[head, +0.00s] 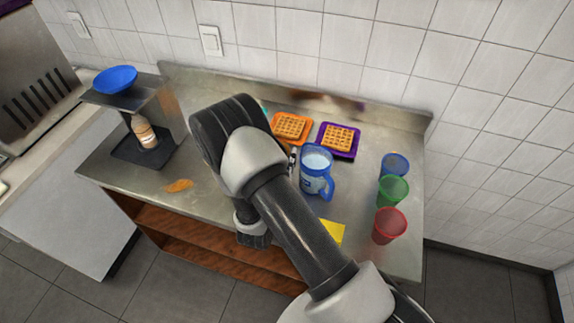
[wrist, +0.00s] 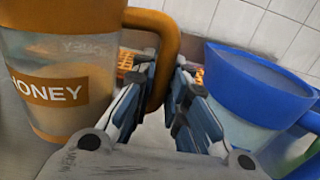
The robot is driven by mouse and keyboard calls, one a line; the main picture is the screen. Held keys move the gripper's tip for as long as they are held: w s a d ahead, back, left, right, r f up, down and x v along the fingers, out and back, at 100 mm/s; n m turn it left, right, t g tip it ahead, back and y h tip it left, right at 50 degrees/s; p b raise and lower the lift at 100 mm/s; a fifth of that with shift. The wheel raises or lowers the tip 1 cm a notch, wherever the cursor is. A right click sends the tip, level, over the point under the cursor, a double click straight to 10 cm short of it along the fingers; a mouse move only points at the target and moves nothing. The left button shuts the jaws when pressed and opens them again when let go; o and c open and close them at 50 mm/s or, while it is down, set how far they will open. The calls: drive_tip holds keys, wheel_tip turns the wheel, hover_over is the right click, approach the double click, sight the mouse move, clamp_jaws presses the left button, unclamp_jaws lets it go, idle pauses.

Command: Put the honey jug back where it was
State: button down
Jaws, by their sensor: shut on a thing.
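The honey jug (wrist: 65,85) shows in the wrist view at the left, with an orange rim, an orange handle and a HONEY label. My gripper (wrist: 167,75) is shut on its handle, one finger on each side. The jug looks roughly upright; whether its base touches the counter cannot be told. In the head view my arm hides the jug and most of the gripper. A blue jug (head: 317,175) stands on the counter just right of the gripper. It also shows close at the right in the wrist view (wrist: 245,90).
Waffles lie on an orange plate (head: 275,121) and a purple plate (head: 351,153) at the back. Blue (head: 395,166), green (head: 392,190) and red (head: 389,226) cups stand at the right. A yellow square (head: 333,232) lies at the front. An orange-brown patch (head: 178,186) marks the left counter.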

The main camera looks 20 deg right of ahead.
drive_tip(key=shift+f+b, duration=0.3)
drive_tip(key=shift+f, duration=1.15)
drive_tip(key=shift+f, duration=0.2)
drive_tip(key=c, duration=1.6)
unclamp_jaws()
